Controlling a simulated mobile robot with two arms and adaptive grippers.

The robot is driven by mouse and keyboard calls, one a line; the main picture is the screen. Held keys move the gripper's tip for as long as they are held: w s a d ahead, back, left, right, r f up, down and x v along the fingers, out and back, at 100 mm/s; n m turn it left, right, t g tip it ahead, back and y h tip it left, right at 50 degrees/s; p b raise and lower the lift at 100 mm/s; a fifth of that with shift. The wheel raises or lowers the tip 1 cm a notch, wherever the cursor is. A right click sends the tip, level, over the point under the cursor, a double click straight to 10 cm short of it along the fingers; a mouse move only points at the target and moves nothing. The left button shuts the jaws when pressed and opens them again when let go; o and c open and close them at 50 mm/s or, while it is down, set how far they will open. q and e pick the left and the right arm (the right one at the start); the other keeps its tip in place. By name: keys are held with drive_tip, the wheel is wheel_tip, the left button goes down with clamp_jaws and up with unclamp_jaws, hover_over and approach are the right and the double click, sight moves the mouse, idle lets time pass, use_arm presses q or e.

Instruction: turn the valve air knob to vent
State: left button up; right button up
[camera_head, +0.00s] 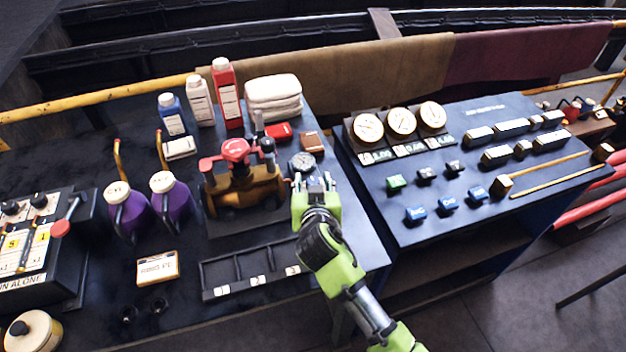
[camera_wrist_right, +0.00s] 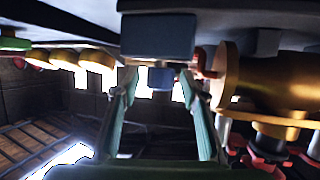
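The valve assembly (camera_head: 245,187) has a brass body and a red top knob (camera_head: 236,150). It stands on the dark bench, left of my right gripper (camera_head: 316,186). A small round gauge (camera_head: 303,162) is just behind the gripper. In the right wrist view, the brass body (camera_wrist_right: 275,80) is at the right. My right gripper (camera_wrist_right: 160,80) has its fingers apart, on either side of a small blue-grey block (camera_wrist_right: 161,79) below a larger grey block (camera_wrist_right: 157,36). I cannot tell whether the block is the air knob, or read any vent mark. My left gripper is not in view.
A slotted black tray (camera_head: 235,291) lies in front of the valve. Purple jugs (camera_head: 175,200) stand to its left, bottles (camera_head: 199,100) and folded cloths (camera_head: 273,97) behind. A second bench (camera_head: 400,225) with gauges and blocks is at right, past a gap.

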drive_tip(key=c, duration=1.1)
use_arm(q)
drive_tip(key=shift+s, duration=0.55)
use_arm(e)
drive_tip(key=shift+c, duration=0.2)
